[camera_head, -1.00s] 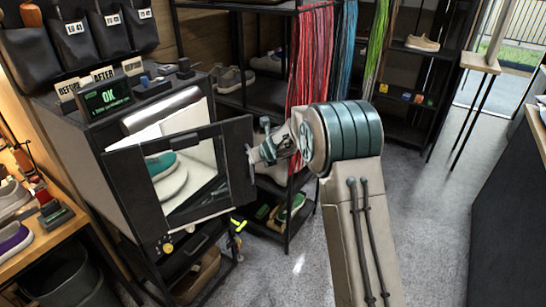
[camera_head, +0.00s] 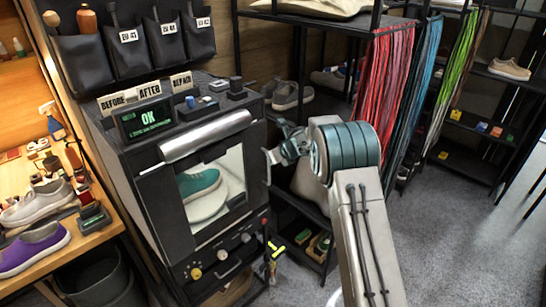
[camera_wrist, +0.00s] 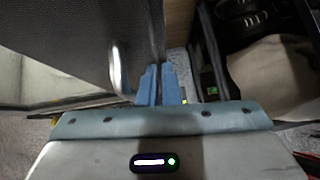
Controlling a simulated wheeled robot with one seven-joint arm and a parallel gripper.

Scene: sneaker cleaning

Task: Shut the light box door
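The light box (camera_head: 165,160) is a dark cabinet with a green "OK" display on top. Its dark-framed door (camera_head: 222,222) lies across the front and looks flush or nearly so; I cannot tell if a small gap is left. A teal sneaker (camera_head: 200,183) shows through its window. My gripper (camera_head: 276,156) is beside the door's right edge, near the handle (camera_head: 267,168). In the wrist view, the blue fingers (camera_wrist: 160,84) are together with nothing seen between them. The dark panel and silver handle (camera_wrist: 117,66) are left of them; contact is unclear.
A bench (camera_head: 62,250) with sneakers stands at the left. A black shelf rack (camera_head: 300,110) with hanging laces (camera_head: 385,85) stands behind my arm. Knobs (camera_head: 196,273) sit below the door. Grey floor is clear at the right.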

